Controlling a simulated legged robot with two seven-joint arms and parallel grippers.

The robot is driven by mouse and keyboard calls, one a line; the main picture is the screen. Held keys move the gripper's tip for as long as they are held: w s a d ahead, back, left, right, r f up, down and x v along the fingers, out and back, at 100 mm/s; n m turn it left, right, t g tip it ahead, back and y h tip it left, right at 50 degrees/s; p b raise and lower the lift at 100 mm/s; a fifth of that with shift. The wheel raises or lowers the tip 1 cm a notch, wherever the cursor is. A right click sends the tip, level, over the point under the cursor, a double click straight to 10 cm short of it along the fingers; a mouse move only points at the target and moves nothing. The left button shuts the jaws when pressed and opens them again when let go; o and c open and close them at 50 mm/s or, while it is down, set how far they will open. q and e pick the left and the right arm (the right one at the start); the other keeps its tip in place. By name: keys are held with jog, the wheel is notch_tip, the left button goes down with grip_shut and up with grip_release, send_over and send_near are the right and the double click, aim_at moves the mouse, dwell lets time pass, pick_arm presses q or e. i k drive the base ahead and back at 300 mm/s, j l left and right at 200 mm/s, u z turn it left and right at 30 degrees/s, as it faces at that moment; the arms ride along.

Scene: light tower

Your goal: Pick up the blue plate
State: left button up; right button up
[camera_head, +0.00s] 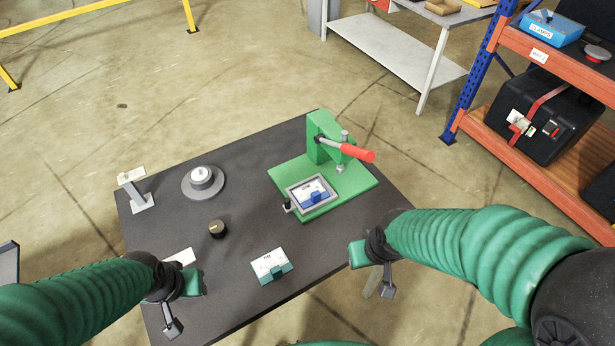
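The blue plate (315,196) is a small white-topped piece with a blue block. It sits in a grey frame (292,191) on the base of a green press (350,183) with a red-handled lever. My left gripper (180,304) is at the table's near left, apart from both plates. My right gripper (373,272) is by the table's right edge, below and right of the press. Neither is at the blue plate; their finger openings are unclear.
A round grey dial piece (203,182), a black knob (217,229) and a small grey stand (138,196) are on the table's left half. The lever's red handle (358,152) juts right above the press base. An orange shelf (540,150) stands at far right.

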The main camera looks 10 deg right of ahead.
aim_at(308, 195)
jog(key=l+u, duration=0.15)
jog(key=u, duration=0.3)
jog(key=l+u, duration=0.1)
jog(key=u, duration=0.3)
jog(key=l+u, duration=0.15)
jog(key=u, duration=0.3)
jog(key=k+u, duration=0.15)
jog(key=u, duration=0.25)
jog(key=k+l, duration=0.1)
jog(key=l, duration=0.75)
jog(key=k+l, duration=0.15)
jog(key=l, duration=0.3)
